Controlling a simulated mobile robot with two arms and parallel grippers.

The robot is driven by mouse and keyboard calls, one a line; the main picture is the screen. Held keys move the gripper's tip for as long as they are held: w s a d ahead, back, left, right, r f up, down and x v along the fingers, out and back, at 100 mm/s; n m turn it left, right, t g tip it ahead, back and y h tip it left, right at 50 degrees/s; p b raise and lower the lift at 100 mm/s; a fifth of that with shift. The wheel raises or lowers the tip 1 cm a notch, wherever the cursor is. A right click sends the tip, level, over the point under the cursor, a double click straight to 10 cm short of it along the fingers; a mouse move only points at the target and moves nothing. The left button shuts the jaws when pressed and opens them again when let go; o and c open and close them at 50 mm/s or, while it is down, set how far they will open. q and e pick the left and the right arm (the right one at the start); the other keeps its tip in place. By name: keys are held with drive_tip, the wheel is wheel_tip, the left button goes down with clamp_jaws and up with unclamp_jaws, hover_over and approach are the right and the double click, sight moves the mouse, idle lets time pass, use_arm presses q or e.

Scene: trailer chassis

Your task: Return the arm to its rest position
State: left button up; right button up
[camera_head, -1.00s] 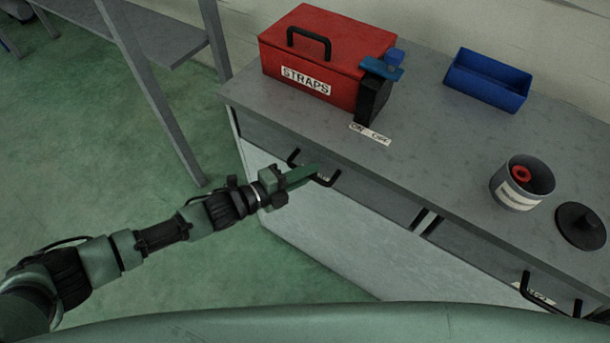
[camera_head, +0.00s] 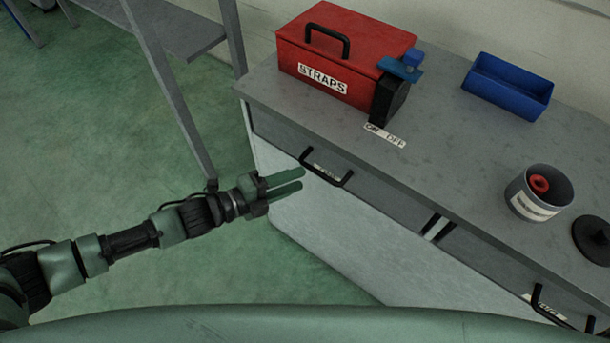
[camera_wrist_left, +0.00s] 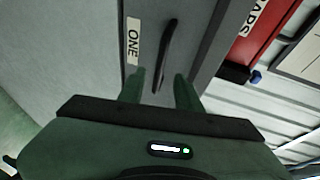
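My left gripper (camera_head: 302,180) is open and empty in the head view, its two green fingers apart. It is in front of the left drawer's black handle (camera_head: 326,168), and a small gap seems to lie between them. In the left wrist view the fingers (camera_wrist_left: 160,88) point at the handle (camera_wrist_left: 168,50) and a label reading "ONE". The left drawer (camera_head: 375,189) looks closed. My left arm reaches in from the left edge. My right gripper is not in view.
A grey workbench (camera_head: 440,150) carries a red "STRAPS" box (camera_head: 345,50), a blue tray (camera_head: 508,88), a grey can (camera_head: 538,192) with a red item inside, and a black round lid (camera_head: 592,240). A shelf (camera_head: 165,28) stands left. Green floor between is clear.

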use_arm(q)
drive_tip(key=shift+a, duration=0.1)
idle(0.5)
drive_tip(key=w+a+f+n+t+y, duration=0.1)
drive_tip(key=w+a+f+n+y, duration=0.1)
drive_tip(key=a+f+n+y, duration=0.5)
drive_tip(key=w+a+f+n+t, duration=0.1)
drive_tip(key=w+a+f+n, duration=0.3)
drive_tip(key=f, duration=0.8)
drive_tip(key=s+a+f+n+g+y, duration=0.1)
drive_tip(key=s+a+f+n+y, duration=0.3)
drive_tip(key=s+f, duration=0.45)
drive_tip(key=s+a+f+n+g+y, duration=0.1)
drive_tip(key=s+a+f+n+g, duration=0.15)
drive_tip(key=s+f, duration=0.45)
drive_tip(key=s+a+f+n+g+y, duration=0.1)
drive_tip(key=s+a+f+n, duration=0.1)
drive_tip(key=s+f+n, duration=0.45)
drive_tip(key=s+f+n+g, duration=0.1)
drive_tip(key=s+f+g, duration=0.1)
drive_tip(key=s, duration=0.9)
drive_tip(key=s+f+n+g, duration=0.1)
drive_tip(key=s+f+g, duration=0.1)
drive_tip(key=s, duration=1)
drive_tip(key=shift+s+f+g+y, duration=0.15)
drive_tip(key=shift+g+y, duration=0.15)
drive_tip(key=shift+g, duration=0.05)
drive_tip(key=shift+a, duration=0.1)
